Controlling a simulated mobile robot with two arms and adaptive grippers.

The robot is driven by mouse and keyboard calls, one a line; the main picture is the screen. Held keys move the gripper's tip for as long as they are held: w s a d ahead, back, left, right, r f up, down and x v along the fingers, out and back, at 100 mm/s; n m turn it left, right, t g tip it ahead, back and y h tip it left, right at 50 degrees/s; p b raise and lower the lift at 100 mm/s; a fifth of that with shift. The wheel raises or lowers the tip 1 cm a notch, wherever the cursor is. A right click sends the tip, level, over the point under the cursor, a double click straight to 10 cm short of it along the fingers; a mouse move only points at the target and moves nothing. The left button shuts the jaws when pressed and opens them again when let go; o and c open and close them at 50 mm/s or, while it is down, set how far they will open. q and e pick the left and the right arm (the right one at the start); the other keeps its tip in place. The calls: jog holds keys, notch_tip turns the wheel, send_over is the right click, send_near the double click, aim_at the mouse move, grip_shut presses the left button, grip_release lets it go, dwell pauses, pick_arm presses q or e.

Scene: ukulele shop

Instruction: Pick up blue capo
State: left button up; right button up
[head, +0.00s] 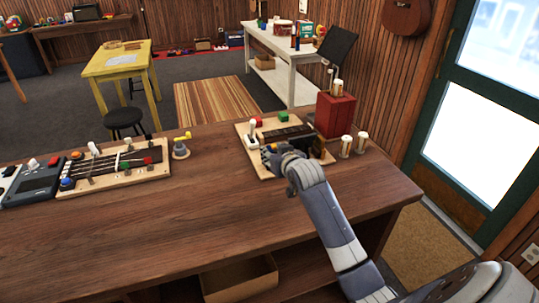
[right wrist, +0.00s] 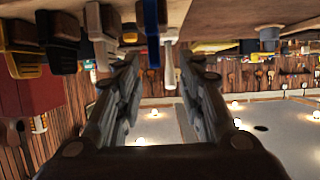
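The blue capo (right wrist: 152,32) shows in the right wrist view, where the picture is upside down and the tabletop is at the top. It stands just ahead of my right gripper (right wrist: 163,62), in line with the gap between the fingers. The fingers are spread, with space beside the capo, and hold nothing. A white capo (right wrist: 169,62) is close beside it. In the head view my right gripper (head: 272,154) is low over the right wooden board (head: 244,128) and mostly hides the blue capo. My left gripper is not in view.
Red, green and white capos (head: 252,129) sit on the same board. The left board (head: 113,178) holds more capos beside a yellow-topped item (head: 181,148). The middle front of the table is clear.

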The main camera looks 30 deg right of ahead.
aim_at(272, 152)
jog(key=shift+w+d+f, duration=0.1)
jog(key=shift+w, duration=0.15)
jog(key=shift+d+p+x, duration=0.2)
jog(key=shift+p+x, duration=0.45)
jog(key=shift+x, duration=1.4)
jog(key=shift+w+d+f, duration=0.15)
jog(key=shift+w+f, duration=0.2)
jog(key=shift+f, duration=0.15)
jog(key=shift+c, duration=0.2)
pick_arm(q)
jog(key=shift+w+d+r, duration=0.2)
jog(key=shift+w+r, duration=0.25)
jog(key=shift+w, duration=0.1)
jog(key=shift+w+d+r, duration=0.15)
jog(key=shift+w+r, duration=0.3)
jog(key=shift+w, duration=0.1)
pick_arm(e)
grip_shut()
